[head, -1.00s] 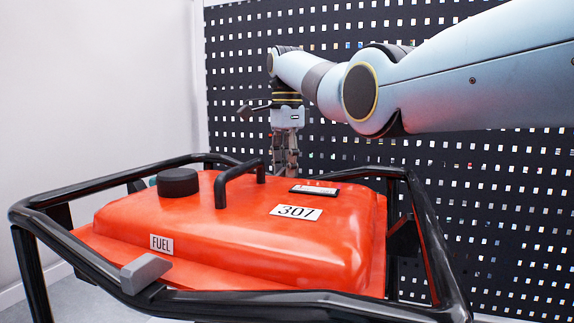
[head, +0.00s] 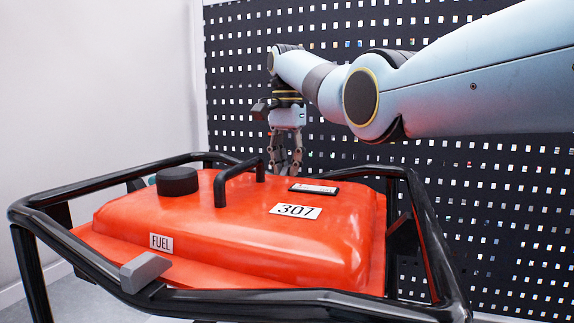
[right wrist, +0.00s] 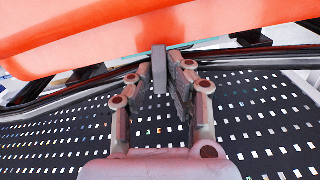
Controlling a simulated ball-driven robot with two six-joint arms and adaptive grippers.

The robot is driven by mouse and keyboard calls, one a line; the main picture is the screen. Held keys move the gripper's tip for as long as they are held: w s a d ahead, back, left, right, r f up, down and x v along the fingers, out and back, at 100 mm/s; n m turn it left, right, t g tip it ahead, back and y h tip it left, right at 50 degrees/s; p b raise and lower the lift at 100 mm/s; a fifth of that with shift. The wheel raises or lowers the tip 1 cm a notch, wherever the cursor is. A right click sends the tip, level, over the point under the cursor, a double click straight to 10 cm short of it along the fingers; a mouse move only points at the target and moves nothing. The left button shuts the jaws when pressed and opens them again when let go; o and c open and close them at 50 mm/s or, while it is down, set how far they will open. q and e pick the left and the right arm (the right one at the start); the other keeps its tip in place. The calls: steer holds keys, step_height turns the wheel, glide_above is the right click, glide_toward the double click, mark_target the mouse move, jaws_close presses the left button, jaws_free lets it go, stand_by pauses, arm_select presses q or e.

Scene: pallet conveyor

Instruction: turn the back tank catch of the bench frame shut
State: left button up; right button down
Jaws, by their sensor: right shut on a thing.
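The orange-red fuel tank (head: 230,245) sits in the black tubular bench frame (head: 429,235). My right gripper (head: 286,170) points down behind the tank, at the frame's back side. In the right wrist view, its fingers (right wrist: 163,72) are shut on a grey bar, the back tank catch (right wrist: 158,70), beside the tank's edge. In the head view this catch is hidden behind the tank. The front tank catch (head: 145,272), a grey block, is on the front tube by the FUEL label. My left gripper is not in view.
A black handle (head: 222,188) and a black cap (head: 178,181) stand up from the tank top near my right gripper. A dark perforated panel (head: 500,200) stands behind the frame. My right arm spans the upper right above the tank.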

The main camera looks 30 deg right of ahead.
mark_target(288, 166)
steer(key=shift+w+d+r+n, duration=0.1)
steer(key=shift+r+n, duration=0.25)
steer(key=shift+n, duration=0.65)
steer(key=c, duration=1.6)
jaws_free()
steer(key=shift+f, duration=0.1)
step_height(288, 166, up, 12)
steer(key=shift+f, duration=0.1)
